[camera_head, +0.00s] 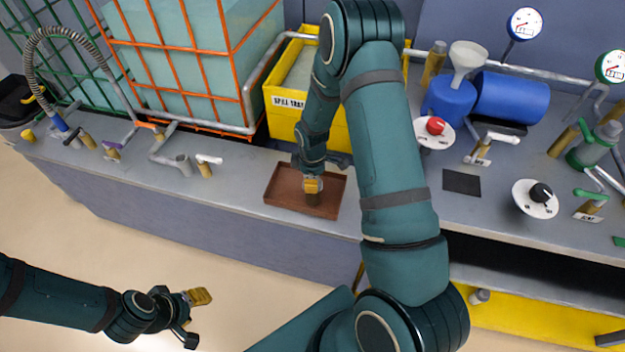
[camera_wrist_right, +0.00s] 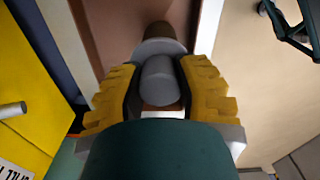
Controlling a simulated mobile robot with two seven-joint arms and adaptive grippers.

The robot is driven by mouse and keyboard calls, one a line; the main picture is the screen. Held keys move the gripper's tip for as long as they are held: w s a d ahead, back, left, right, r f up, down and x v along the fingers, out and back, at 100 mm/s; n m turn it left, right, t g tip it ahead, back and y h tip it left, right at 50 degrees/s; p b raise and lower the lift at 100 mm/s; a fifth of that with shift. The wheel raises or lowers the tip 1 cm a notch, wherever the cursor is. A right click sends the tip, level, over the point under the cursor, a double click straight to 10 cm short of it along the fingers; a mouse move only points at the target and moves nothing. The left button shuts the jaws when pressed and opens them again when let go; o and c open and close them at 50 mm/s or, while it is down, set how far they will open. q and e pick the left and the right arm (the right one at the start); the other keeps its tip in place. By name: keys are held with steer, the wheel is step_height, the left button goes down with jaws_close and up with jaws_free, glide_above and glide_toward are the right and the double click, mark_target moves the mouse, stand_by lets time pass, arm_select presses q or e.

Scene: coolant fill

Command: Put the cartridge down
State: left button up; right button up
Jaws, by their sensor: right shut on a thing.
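My right gripper (camera_head: 313,186) points down over the brown tray (camera_head: 281,190) on the bench. In the right wrist view its two yellow fingers (camera_wrist_right: 160,92) are shut on the cartridge (camera_wrist_right: 158,78), from both sides. The cartridge has a grey cylindrical end with a wider grey collar and a brown body beyond. In the head view the brown body of the cartridge (camera_head: 313,199) shows below the fingers, roughly upright within the tray's outline. I cannot tell whether it touches the tray floor. My left gripper (camera_head: 196,318) is open and empty, low at the left, away from the bench.
A yellow spill tray bin (camera_head: 345,128) stands behind the brown tray. A caged tank (camera_head: 180,60) is at the back left. Short valves and pipe stubs (camera_head: 184,163) stand left of the tray. A dark flat pad (camera_head: 461,182) and a black-knobbed dial (camera_head: 540,194) lie to the right.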

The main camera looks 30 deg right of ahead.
steer(key=shift+f, duration=0.15)
steer(key=o, duration=0.8)
steer(key=shift+o, duration=0.2)
steer(key=shift+r, duration=0.5)
step_height(320, 180, up, 11)
steer(key=p, duration=0.3)
steer(key=s+a+f+m+y, duration=0.1)
steer(key=s+a+f+m, duration=0.2)
steer(key=a, duration=0.4)
steer(key=s+a+f+m+t+y, duration=0.1)
steer(key=s+a+f+m, duration=0.2)
steer(key=s+a, duration=0.3)
steer(key=s+a+f+m+y, duration=0.2)
steer(key=s+a+m, duration=0.3)
steer(key=a, duration=0.4)
steer(key=shift+s+a+f+m, duration=0.25)
steer(key=shift+a+f+m, duration=0.05)
steer(key=shift+f, duration=0.6)
steer(key=shift+t, duration=0.3)
